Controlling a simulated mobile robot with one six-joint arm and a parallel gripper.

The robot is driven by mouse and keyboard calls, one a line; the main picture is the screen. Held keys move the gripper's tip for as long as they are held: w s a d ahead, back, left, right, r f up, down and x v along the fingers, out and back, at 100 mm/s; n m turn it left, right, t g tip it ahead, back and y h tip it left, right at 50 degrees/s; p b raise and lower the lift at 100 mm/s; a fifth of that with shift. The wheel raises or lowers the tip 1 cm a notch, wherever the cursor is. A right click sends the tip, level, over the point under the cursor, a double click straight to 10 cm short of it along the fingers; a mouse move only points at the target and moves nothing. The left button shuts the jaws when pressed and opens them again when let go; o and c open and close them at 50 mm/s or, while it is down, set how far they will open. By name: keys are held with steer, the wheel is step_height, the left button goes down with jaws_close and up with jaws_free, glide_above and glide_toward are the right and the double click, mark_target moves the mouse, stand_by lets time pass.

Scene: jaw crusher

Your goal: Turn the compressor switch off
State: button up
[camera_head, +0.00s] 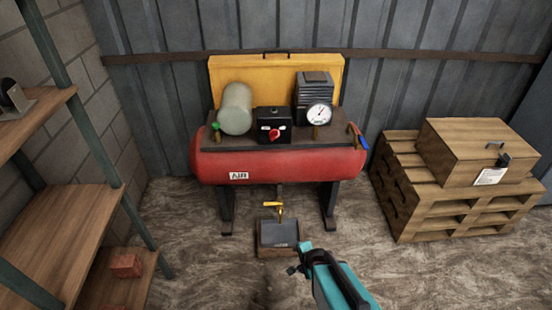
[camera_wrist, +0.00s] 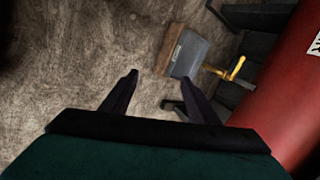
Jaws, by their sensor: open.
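The compressor is a red tank (camera_head: 280,168) labelled AIR, standing on dark legs against the metal wall. A black switch box (camera_head: 273,114) with a red knob (camera_head: 274,135) and white marks sits on its top plate, at the front middle. I cannot read the knob's setting. My gripper (camera_head: 298,257) is open and empty, low in front of the tank, below and apart from the switch. In the wrist view, its two fingers (camera_wrist: 160,76) are spread over the floor, and the red tank (camera_wrist: 285,95) shows at the right. The switch is not visible there.
A yellow drain valve (camera_head: 280,210) hangs under the tank above a grey pan (camera_head: 279,233). A pressure gauge (camera_head: 319,114) stands right of the switch box. Wooden shelves (camera_head: 80,220) are at the left, and pallets (camera_head: 465,212) with a crate (camera_head: 475,155) at the right.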

steer(key=w+r+m+t+h+b, duration=0.2)
steer(key=w+r+m+t+b, duration=0.55)
steer(key=w+r, duration=1.2)
steer(key=m+t+b, duration=0.3)
steer(key=m+t, duration=0.2)
glide_toward(275, 136)
steer(key=s+d+f, duration=0.1)
steer(key=s+f, duration=0.1)
steer(key=s, duration=0.3)
steer(key=shift+w+a+r, duration=0.2)
steer(key=shift+a+r, duration=0.05)
steer(key=shift+r, duration=0.05)
steer(key=shift+w, duration=0.1)
steer(key=w, duration=1.3)
steer(key=shift+w+p, duration=0.3)
steer(key=shift+p, duration=0.05)
